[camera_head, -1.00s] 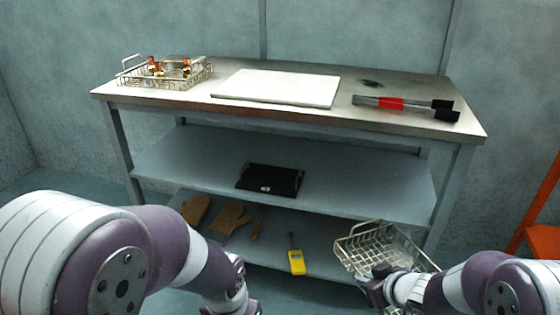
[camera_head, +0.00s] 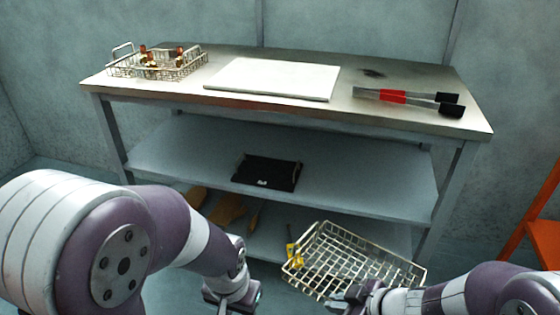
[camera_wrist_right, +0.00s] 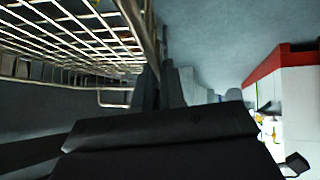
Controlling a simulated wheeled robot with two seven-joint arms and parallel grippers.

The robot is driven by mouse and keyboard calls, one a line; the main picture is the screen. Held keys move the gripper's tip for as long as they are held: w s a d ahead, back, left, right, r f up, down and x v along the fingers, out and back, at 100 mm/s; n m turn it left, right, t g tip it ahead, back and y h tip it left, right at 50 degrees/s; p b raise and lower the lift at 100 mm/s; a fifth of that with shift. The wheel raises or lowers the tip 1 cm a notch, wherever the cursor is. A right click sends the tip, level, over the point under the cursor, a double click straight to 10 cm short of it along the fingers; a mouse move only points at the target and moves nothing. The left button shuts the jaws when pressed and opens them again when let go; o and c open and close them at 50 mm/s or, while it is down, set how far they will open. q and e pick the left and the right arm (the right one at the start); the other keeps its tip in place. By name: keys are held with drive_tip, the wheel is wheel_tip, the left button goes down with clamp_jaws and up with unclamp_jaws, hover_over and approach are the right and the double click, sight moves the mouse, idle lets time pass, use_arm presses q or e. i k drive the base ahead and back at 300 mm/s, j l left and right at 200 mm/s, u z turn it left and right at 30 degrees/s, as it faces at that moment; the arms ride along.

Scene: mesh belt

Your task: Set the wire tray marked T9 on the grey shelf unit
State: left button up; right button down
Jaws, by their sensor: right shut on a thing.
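An empty wire tray (camera_head: 352,262) hangs tilted in front of the shelf unit's lower right. My right gripper (camera_head: 350,297) is shut on its near rim. Its mesh also shows at the upper left of the right wrist view (camera_wrist_right: 75,35); no T9 mark is readable. The grey shelf unit (camera_head: 350,172) has a top and two lower shelves. A second wire tray (camera_head: 120,69) holding several small brown-and-red bottles stands on its top, far left. My left gripper (camera_head: 232,293) is low in front of the unit, apart from the tray; its jaws are unclear.
The top holds a white board (camera_head: 272,80) and red-and-black tongs (camera_head: 408,97). A black tray (camera_head: 267,172) sits on the middle shelf, with bare room either side. Brown gloves (camera_head: 228,209) lie on the bottom shelf. An orange frame (camera_head: 545,240) stands at right.

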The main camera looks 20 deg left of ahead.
sight(363, 180)
drive_tip(key=i, duration=0.85)
